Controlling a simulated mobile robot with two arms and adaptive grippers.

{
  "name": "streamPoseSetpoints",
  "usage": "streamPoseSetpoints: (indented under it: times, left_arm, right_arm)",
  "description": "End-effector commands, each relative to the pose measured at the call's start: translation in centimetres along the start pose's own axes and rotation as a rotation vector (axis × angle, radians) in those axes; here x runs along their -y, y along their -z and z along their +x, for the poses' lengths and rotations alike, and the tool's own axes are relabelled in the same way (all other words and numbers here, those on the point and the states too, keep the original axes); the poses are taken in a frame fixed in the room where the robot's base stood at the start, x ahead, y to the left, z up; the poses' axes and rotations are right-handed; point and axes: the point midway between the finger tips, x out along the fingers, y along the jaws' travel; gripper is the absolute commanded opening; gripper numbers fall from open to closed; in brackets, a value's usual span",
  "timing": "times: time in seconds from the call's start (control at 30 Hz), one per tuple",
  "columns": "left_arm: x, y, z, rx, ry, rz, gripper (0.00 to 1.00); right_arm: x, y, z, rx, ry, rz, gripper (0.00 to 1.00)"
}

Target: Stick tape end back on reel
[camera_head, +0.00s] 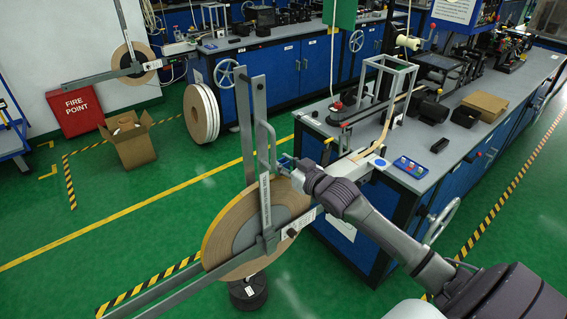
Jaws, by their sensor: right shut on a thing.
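The tape reel (216,235) is a large tan disc with a yellowish rim and a grey hub, held upright on a grey arm with a labelled upright bar (265,205) across its face. My right gripper (283,164) is at the reel's upper right edge, close beside a bent grey rod (274,148). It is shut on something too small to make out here. A tan tape strip (385,128) runs down through the frame on the bench to the machine's near end. I cannot make out a loose tape end on the reel. My left gripper is not in view.
The blue-fronted bench (345,185) with guides and black boxes stands right of the reel. A black weight (248,292) is below the reel. A white-sided roll (202,113) and a cardboard box (130,146) stand on the green floor behind. Floor at left is clear.

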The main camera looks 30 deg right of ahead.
Motion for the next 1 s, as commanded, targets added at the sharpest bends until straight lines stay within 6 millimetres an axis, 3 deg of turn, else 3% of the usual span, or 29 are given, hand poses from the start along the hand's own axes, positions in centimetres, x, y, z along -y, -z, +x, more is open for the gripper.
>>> streamPoseSetpoints:
  times: [0.03, 0.53, 1.0]
  left_arm:
    - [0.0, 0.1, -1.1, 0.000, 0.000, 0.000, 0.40]
    - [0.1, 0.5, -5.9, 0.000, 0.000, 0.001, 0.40]
    - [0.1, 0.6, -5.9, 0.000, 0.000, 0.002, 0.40]
  right_arm:
    - [0.0, 1.2, -0.2, -0.002, 0.000, -0.001, 0.00]
    - [-0.1, 6.2, -0.9, -0.004, 0.000, -0.001, 0.00]
    - [-0.1, 6.2, -0.9, -0.004, 0.000, -0.001, 0.00]
